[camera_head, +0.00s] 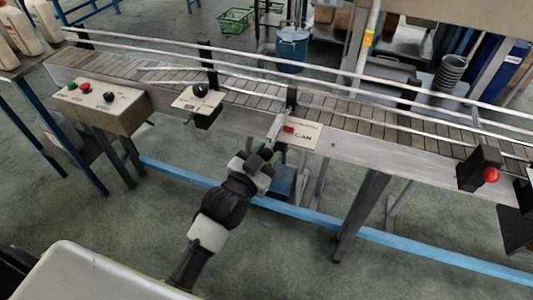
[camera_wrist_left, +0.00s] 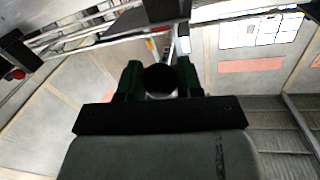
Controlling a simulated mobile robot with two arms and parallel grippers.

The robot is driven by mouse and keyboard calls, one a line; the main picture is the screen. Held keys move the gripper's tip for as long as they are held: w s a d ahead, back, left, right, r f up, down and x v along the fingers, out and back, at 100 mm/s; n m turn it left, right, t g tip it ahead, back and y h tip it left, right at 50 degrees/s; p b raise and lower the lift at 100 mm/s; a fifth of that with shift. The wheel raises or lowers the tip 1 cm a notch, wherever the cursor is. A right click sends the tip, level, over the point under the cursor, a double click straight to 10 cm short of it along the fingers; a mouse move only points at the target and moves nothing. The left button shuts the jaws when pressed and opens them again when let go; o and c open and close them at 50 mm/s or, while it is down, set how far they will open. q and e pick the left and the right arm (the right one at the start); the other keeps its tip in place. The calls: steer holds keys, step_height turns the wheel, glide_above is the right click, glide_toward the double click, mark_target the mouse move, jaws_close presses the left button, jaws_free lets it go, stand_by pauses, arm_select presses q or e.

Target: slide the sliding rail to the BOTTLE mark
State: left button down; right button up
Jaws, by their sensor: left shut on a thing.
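The sliding rail's metal arm (camera_head: 276,125) reaches from the conveyor's front edge beside a white label plate (camera_head: 306,136). The plate reads CAN, with smaller unreadable print above it. A red marker (camera_head: 289,129) lies over the plate's left part, and I cannot make out the word BOTTLE. My left gripper (camera_head: 268,152) is at the front end of the arm, just left of the plate. In the left wrist view its green fingers (camera_wrist_left: 160,82) are shut on a round black knob (camera_wrist_left: 158,78). My right gripper is not in view.
The slatted conveyor (camera_head: 350,122) runs across the view with guide rails above it. A control box (camera_head: 105,105) and a knob plate (camera_head: 198,98) are on its front side at left. A red stop button (camera_head: 491,175) juts out at right. A blue bar (camera_head: 330,222) runs below.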

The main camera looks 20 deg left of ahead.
mark_target(273, 141)
arm_select(q)
steer(key=shift+a+x, duration=0.2)
steer(key=shift+x, duration=0.95)
steer(key=shift+a+x, duration=0.2)
steer(key=shift+x, duration=0.95)
steer(key=c, duration=0.8)
jaws_free()
steer(key=shift+o, duration=0.2)
steer(key=shift+s, duration=0.1)
steer(key=b+v, duration=0.1)
steer(key=v, duration=0.9)
steer(key=shift+s+a, duration=0.15)
steer(key=shift+s, duration=0.2)
